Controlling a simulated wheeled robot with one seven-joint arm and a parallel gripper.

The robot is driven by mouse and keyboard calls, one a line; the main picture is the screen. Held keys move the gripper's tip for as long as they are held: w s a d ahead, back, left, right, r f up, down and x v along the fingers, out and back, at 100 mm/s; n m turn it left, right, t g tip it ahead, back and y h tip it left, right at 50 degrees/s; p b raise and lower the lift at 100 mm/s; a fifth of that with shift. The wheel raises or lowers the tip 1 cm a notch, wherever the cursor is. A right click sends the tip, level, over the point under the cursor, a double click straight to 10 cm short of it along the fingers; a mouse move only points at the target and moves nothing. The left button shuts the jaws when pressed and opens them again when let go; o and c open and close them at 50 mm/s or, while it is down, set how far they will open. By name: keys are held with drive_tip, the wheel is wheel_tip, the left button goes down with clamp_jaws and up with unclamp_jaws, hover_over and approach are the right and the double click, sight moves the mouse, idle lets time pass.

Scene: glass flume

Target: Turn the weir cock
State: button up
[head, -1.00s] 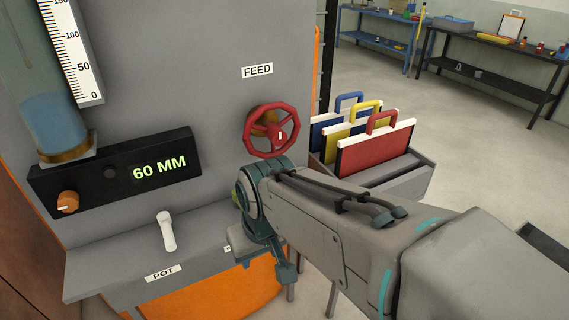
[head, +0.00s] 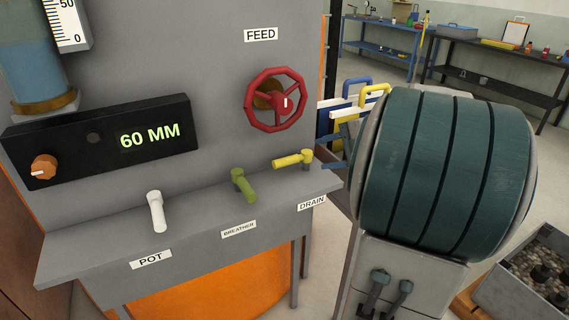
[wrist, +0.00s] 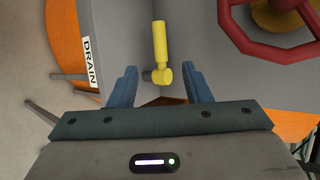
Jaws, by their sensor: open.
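The yellow cock (head: 292,160) is on the right end of the grey ledge, above the DRAIN label (head: 312,203). Its handle points left in the head view. In the wrist view the yellow cock (wrist: 160,45) has its pivot between my fingers, apart from both. My gripper (wrist: 161,82) is open; in the head view my arm hides most of it. A green cock (head: 243,185) is above the BREATHER label (head: 239,229), and a white cock (head: 157,211) above the POT label (head: 151,260). No label reading WEIR shows.
The red FEED handwheel (head: 275,99) is just above the yellow cock; it also shows in the wrist view (wrist: 268,30). A black panel (head: 100,140) reads 60 MM and has an orange knob (head: 44,167).

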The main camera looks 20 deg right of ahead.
sight(285, 162)
drive_tip(key=x, duration=1.3)
drive_tip(key=shift+s, duration=0.1)
clamp_jaws()
drive_tip(key=shift+a, duration=0.15)
